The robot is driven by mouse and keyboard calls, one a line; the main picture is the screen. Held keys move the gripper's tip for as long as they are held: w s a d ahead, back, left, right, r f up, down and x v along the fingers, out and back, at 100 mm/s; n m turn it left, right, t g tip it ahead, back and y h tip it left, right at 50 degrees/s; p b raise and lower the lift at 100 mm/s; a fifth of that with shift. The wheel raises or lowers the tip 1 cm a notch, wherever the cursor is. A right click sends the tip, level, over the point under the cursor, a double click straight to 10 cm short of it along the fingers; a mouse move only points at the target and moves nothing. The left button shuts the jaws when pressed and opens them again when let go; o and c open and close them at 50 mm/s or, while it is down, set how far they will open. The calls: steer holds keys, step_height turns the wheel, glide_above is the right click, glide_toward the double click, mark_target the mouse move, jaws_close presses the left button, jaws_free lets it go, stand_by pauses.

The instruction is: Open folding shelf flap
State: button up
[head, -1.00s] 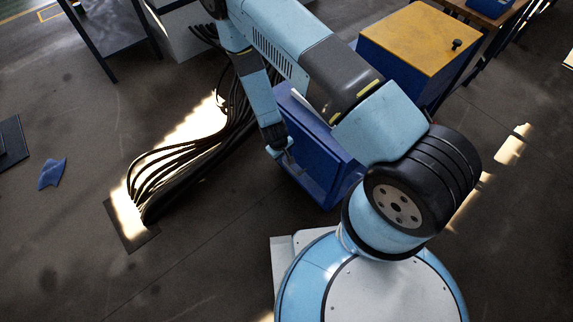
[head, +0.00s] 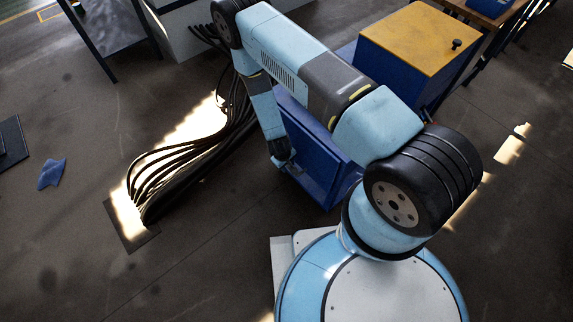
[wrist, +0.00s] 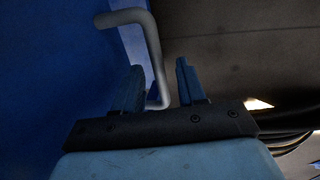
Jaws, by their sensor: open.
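The blue cabinet with its flap panel (head: 325,165) stands on the floor beside my arm in the head view. In the wrist view a blue panel (wrist: 50,70) fills the left side. A bent grey metal handle (wrist: 150,45) stands out from the blue surface, and its lower end lies between my fingers. My gripper (wrist: 155,78) is open, with one finger on each side of the handle. I cannot tell whether either finger touches it. In the head view my gripper (head: 284,160) is at the left side of the blue cabinet, its fingers too small to make out.
A bundle of black cables (head: 185,165) runs along the floor left of the arm. A yellow-topped blue cabinet (head: 425,45) stands behind at the right. A blue cloth (head: 52,173) lies on the open floor at the left.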

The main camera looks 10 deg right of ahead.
jaws_close()
stand_by(0.5)
